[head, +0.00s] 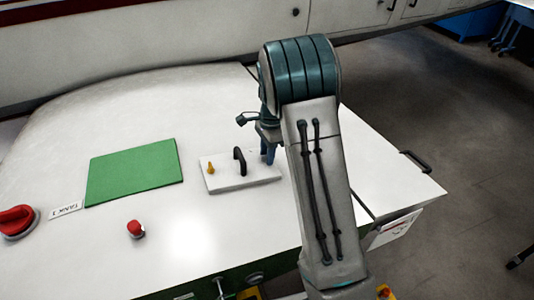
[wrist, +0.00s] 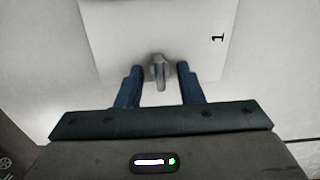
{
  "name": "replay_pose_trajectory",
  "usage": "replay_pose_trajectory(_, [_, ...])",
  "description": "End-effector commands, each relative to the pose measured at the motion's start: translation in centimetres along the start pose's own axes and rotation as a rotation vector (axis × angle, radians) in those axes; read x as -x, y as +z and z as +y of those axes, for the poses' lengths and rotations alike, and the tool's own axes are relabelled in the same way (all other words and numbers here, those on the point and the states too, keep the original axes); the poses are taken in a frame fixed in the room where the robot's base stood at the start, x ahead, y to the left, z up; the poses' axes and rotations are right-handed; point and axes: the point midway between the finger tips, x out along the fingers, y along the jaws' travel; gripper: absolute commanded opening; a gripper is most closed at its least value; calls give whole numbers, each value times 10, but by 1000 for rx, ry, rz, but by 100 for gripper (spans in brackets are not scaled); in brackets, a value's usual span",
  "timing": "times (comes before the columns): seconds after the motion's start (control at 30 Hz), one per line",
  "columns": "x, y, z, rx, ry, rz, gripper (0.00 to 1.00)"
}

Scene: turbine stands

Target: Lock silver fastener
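The silver fastener (wrist: 159,72) stands on a white plate (wrist: 110,40) marked "1" in the wrist view. My gripper (wrist: 157,77) has its two blue fingers apart, one on each side of the fastener, with a visible gap on both sides. Nothing is held. In the head view my gripper (head: 268,153) points down at the right end of the white plate (head: 225,185). The fastener cannot be made out there, apparently hidden by my gripper and arm. Whether the fingertips reach down to the fastener's height is hard to tell.
A black handle (head: 239,160) and a yellow knob (head: 211,168) stand on the plate, left of my gripper. A green mat (head: 134,172), a red button (head: 135,228) and a red rotary knob (head: 16,220) are further left on the white worktop (head: 200,110).

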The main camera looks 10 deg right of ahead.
Motion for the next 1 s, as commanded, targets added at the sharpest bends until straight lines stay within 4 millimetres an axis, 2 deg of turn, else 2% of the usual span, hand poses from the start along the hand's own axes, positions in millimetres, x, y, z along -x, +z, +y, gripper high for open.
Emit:
replay_pose_trajectory(0.17, [0, 0, 0, 1, 0, 0, 34])
replay_pose_trajectory(0.23, [0, 0, 0, 1, 0, 0, 41])
replay_pose_trajectory(0.57, [2, 0, 0, 2, 0, 0, 41])
replay_pose_trajectory(1.0, [36, 0, 0, 2, 0, 1, 41])
